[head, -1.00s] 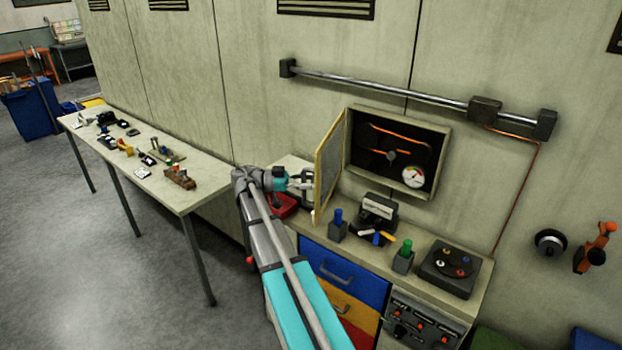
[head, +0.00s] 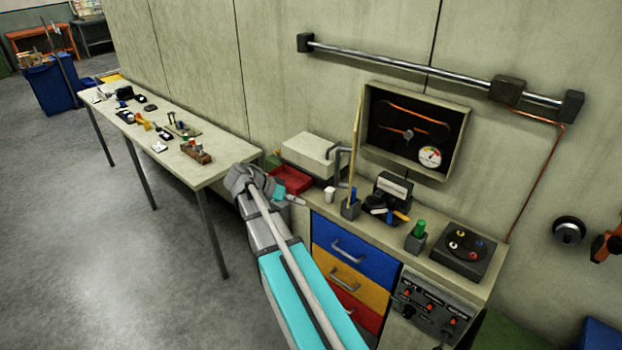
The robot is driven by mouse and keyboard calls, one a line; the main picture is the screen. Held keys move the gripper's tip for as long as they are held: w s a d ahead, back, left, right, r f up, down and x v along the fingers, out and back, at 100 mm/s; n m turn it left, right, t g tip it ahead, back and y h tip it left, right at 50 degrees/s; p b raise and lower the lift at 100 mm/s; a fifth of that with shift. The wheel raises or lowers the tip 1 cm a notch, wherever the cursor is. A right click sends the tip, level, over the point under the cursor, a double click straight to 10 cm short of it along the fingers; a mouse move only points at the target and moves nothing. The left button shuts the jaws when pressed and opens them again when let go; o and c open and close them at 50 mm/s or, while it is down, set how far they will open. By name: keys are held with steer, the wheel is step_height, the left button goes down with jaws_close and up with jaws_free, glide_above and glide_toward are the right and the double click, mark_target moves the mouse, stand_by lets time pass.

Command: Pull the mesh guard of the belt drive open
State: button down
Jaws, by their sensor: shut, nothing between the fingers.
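The belt drive is an open box (head: 461,130) on the wall, with an orange belt (head: 405,113) and a white dial gauge (head: 430,157) inside. Its mesh guard (head: 356,145) has a yellowish frame and stands swung out at the box's left side. It shows nearly edge-on, so its mesh face is hidden. My gripper (head: 299,201) is left of the guard and lower, apart from it in the picture. It is shut and empty near the bench's left end. Its fingertips are small.
The bench below holds a red tray (head: 291,179), a white cup (head: 329,194), tool holders, a green-topped block (head: 418,236) and a dark knob box (head: 462,252). A metal rail (head: 410,70) runs above the belt drive. A long table (head: 215,172) stands left; floor before it is clear.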

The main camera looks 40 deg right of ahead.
steer(key=s+a+f+n+t+y, duration=0.1)
steer(key=s+a+f+n+y, duration=0.1)
steer(key=a+n, duration=0.3)
steer(key=s+a+f+n+t+y+b, duration=0.1)
steer(key=a+f+n+y, duration=0.3)
steer(key=a, duration=0.7)
steer(key=s+a+f+n+t+y+b, duration=0.1)
steer(key=s+a+f+n+t+y, duration=0.2)
steer(key=a, duration=0.5)
steer(key=s+f+n+y, duration=0.1)
steer(key=f+n, duration=0.1)
steer(key=shift+n, duration=0.3)
steer(key=shift+d, duration=0.2)
